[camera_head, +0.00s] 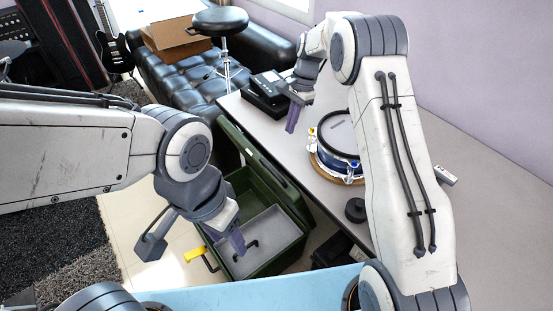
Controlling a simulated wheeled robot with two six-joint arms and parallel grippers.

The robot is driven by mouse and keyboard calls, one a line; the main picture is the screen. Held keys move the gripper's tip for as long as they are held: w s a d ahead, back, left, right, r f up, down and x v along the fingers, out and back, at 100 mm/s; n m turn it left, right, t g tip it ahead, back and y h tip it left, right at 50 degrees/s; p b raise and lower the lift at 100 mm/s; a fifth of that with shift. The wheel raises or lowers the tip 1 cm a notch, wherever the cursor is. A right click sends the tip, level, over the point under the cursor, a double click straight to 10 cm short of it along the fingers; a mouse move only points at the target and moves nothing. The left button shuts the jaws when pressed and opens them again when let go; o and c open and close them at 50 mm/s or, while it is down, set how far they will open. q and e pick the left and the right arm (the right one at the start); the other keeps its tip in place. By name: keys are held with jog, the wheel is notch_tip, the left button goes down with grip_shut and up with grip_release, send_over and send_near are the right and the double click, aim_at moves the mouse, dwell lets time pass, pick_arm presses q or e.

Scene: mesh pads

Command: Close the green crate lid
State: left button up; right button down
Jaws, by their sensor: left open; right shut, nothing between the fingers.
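The green crate (243,181) stands on the floor in the middle of the head view, with a grey tray (268,236) inside. Its green lid (262,160) is open, tilted up along the crate's right side beside the grey table. A yellow latch (194,254) shows at the crate's front left. My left gripper (237,242) is open and hangs over the crate's left part, hiding some of it; I cannot tell whether it touches anything. My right gripper (291,122) is shut and empty, above the table's left edge, beyond the lid.
The grey table (475,200) runs along the right. On it are a blue drum (338,140), a black round object (355,210) and black boxes (265,95). A black sofa (190,80), a stool (220,22) and a cardboard box (172,40) stand behind. The light floor left of the crate is clear.

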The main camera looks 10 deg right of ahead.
jog(key=p, duration=0.1)
send_near(279, 171)
jog(key=shift+a+f, duration=0.2)
jog(key=shift+f, duration=0.5)
jog(key=shift+s+a+f+p, duration=0.2)
jog(key=shift+s+a+f, duration=0.1)
jog(key=shift+a, duration=0.2)
jog(key=shift+s+a+f+p, duration=0.2)
jog(key=shift+s+a, duration=0.1)
jog(key=shift+a, duration=0.15)
jog(key=shift+s+a+f, duration=0.2)
jog(key=shift+a+f, duration=0.15)
jog(key=shift+a, duration=0.05)
